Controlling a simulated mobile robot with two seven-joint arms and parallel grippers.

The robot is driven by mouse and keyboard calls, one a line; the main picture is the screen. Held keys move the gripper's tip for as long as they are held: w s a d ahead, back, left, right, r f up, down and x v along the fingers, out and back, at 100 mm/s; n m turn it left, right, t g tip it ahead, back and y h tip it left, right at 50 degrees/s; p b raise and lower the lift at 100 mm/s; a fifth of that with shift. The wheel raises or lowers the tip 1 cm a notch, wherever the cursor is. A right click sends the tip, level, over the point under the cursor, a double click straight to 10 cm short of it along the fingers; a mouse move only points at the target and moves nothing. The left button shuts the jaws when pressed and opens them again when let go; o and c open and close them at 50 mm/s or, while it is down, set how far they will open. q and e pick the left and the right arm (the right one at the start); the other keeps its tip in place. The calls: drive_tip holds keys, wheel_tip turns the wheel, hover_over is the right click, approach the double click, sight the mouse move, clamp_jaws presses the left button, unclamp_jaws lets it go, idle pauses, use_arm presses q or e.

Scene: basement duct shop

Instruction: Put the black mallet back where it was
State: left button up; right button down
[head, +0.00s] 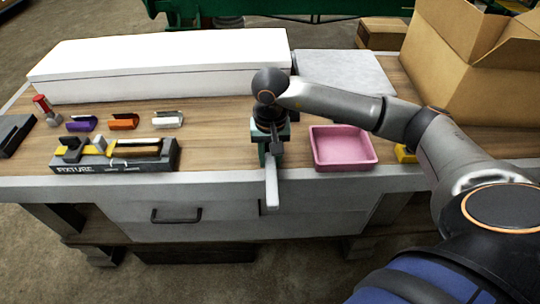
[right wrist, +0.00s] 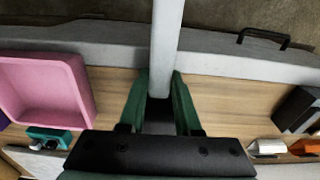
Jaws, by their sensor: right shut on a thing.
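My right gripper (head: 270,148) points down over the front middle of the workbench, left of the pink tray. In the right wrist view its green fingers (right wrist: 160,100) are shut on the mallet (right wrist: 165,50). A long light grey bar of the mallet (head: 271,185) shows, reaching out past the bench's front edge; a dark part (right wrist: 159,118) sits between the fingers. The rest is hidden by the gripper. I cannot tell whether the mallet touches the bench. My left gripper is not in view.
The pink tray (head: 371,160) looks empty. A dark fixture (head: 115,166) stands left, with purple (head: 80,123), orange (head: 124,121) and silver (head: 167,118) pieces behind it. A long white box (head: 160,65) lies behind; cardboard boxes (head: 490,75) stand right. Bare wood (head: 215,140) lies between fixture and gripper.

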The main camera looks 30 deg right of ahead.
sight(270, 161)
drive_tip(key=shift+f+b, duration=0.15)
drive_tip(key=shift+b, duration=0.15)
drive_tip(key=c, duration=0.6)
unclamp_jaws()
drive_tip(key=shift+r, duration=0.2)
drive_tip(key=shift+r+p, duration=0.3)
wheel_tip(270, 161, up, 12)
drive_tip(key=shift+s+a+f, duration=0.2)
drive_tip(key=shift+s+f, duration=0.05)
